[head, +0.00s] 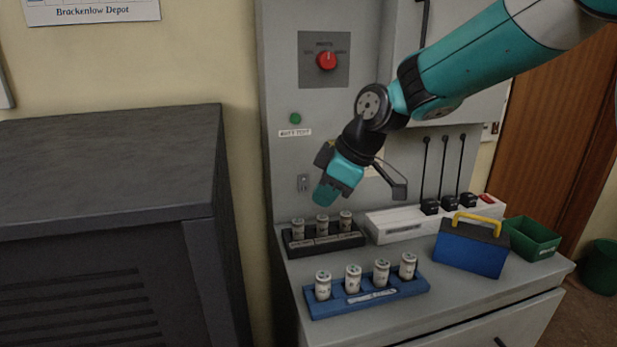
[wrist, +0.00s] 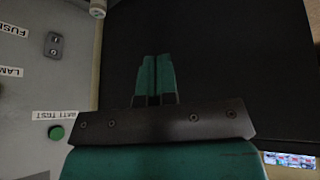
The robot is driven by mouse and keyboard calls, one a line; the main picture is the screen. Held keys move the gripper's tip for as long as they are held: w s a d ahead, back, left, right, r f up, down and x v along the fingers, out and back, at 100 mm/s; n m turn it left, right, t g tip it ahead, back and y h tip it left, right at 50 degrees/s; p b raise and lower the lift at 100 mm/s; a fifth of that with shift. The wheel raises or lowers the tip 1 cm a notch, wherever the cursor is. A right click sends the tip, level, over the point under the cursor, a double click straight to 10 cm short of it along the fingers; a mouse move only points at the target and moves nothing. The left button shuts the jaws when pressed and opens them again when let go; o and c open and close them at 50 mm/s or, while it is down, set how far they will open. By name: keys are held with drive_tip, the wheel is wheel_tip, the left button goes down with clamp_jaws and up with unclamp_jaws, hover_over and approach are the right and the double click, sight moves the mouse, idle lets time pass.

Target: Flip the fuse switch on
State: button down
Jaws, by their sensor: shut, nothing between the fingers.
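A small grey toggle switch plate (head: 303,183) sits low on the upright console panel. In the wrist view this switch (wrist: 54,44) is at the upper left, near a partly cut-off label (wrist: 12,30) that reads as FUSE. I cannot tell which way its lever points. My gripper (head: 325,196) is just right of the switch in the head view, in front of the panel, tilted downward. Its two green fingertips (wrist: 155,75) are together and hold nothing. They appear apart from the switch.
A black fuse holder (head: 325,243) stands below my gripper, with a blue fuse rack (head: 368,301) in front. A white power strip (head: 400,228), blue box (head: 470,250) and green bin (head: 530,238) stand right. A red knob (head: 326,61) and green button (head: 295,118) are above.

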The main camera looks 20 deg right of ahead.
sight(309, 188)
drive_tip(key=w+d+f+n+t+p, duration=0.1)
drive_tip(key=w+d+n, duration=0.1)
drive_tip(key=w, duration=0.5)
drive_tip(key=w+d+f+n+t+p, duration=0.1)
drive_tip(key=w+d, duration=0.4)
drive_tip(key=w, duration=0.2)
drive_tip(key=shift+w+n, duration=0.35)
drive_tip(key=shift+n, duration=0.05)
drive_tip(key=shift+a+f, duration=0.1)
drive_tip(key=p+x, duration=0.4)
drive_tip(key=x, duration=0.6)
drive_tip(key=shift+w+d+p, duration=0.2)
drive_tip(key=shift+w+p, duration=0.4)
drive_tip(key=shift+w, duration=0.65)
drive_tip(key=shift+w+f+p, duration=0.25)
drive_tip(key=shift+w+p, duration=0.05)
drive_tip(key=shift+w, duration=0.45)
